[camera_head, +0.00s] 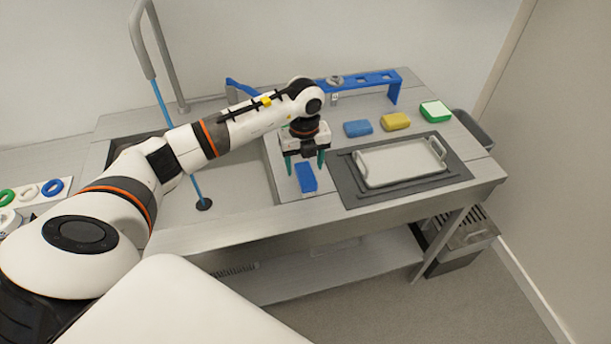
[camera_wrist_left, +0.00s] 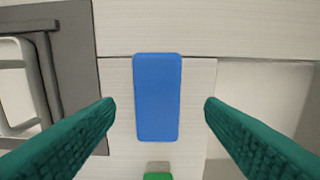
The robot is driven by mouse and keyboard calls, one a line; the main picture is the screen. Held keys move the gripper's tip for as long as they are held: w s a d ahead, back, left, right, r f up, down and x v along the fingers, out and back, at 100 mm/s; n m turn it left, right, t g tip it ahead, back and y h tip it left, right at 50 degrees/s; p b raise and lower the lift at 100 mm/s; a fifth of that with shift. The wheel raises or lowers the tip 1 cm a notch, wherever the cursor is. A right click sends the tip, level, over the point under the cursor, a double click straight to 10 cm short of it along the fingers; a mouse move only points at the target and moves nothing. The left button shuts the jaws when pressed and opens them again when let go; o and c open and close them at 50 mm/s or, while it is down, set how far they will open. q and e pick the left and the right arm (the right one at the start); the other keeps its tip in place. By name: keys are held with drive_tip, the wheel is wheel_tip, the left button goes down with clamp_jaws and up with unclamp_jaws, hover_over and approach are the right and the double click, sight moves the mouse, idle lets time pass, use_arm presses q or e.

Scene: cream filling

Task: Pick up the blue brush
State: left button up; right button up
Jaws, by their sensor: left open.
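The blue brush (camera_head: 306,178) shows as a plain blue block lying on the counter between the sink and the dark mat. My left gripper (camera_head: 305,167) is above it, pointing down, with its green fingers apart. In the left wrist view the brush (camera_wrist_left: 158,97) lies between the two open fingers of my left gripper (camera_wrist_left: 159,104), with a gap on each side. Nothing is held. My right gripper is not in view.
A white tray (camera_head: 402,181) sits on a dark mat (camera_head: 351,193) right of the brush. Blue (camera_head: 357,128), yellow (camera_head: 396,121) and green-white (camera_head: 436,110) blocks lie behind it. A blue rack (camera_head: 362,80) stands at the back. The sink (camera_head: 235,187) is left.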

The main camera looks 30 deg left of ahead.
sight(306, 172)
use_arm(q)
wheel_tip(306, 172, down, 4)
drive_tip(key=shift+d+r+p, duration=0.1)
drive_tip(key=shift+r+p, duration=0.05)
drive_tip(key=shift+p, duration=0.55)
drive_tip(key=shift+w+f, duration=0.1)
drive_tip(key=shift+f, duration=0.25)
drive_tip(key=shift+f, duration=0.25)
drive_tip(key=c, duration=1.1)
drive_tip(key=shift+r, duration=0.25)
wheel_tip(306, 172, up, 10)
drive_tip(key=b, duration=0.2)
drive_tip(key=shift+b, duration=0.35)
